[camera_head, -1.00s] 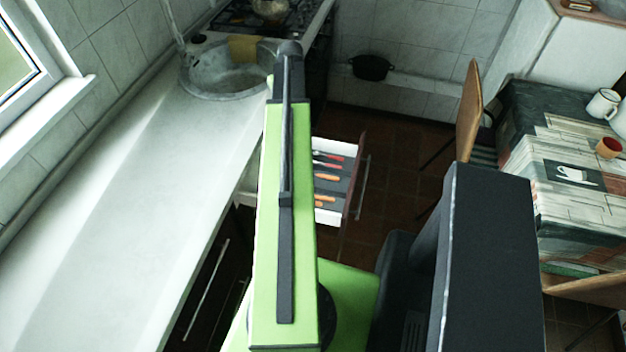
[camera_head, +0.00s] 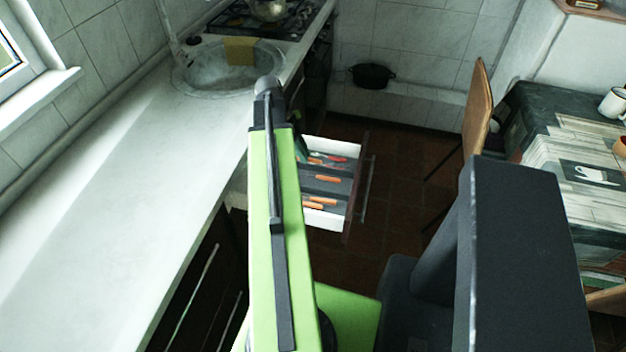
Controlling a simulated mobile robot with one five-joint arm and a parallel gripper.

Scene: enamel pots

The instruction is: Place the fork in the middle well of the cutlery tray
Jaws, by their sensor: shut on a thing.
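The cutlery tray (camera_head: 338,189) is dark grey and lies in an open white-sided drawer right of my green arm. Its back well shows red and orange handles (camera_head: 336,158). Its middle well shows an orange handle (camera_head: 327,178), and its front well shows orange handles (camera_head: 319,202). The tray's left part is hidden behind my arm. I cannot tell the fork apart from the other cutlery. My gripper is not clearly visible; my arm's raised link blocks the view there. A small green patch shows at the drawer's back left, too small to identify.
The open drawer (camera_head: 366,190) juts into the aisle. A long pale worktop (camera_head: 110,200) runs along the left, with a round sink (camera_head: 228,75) and a stove (camera_head: 262,22) beyond. A chair (camera_head: 477,95) and a table (camera_head: 560,140) stand at right. A black pot (camera_head: 371,75) sits at the back wall.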

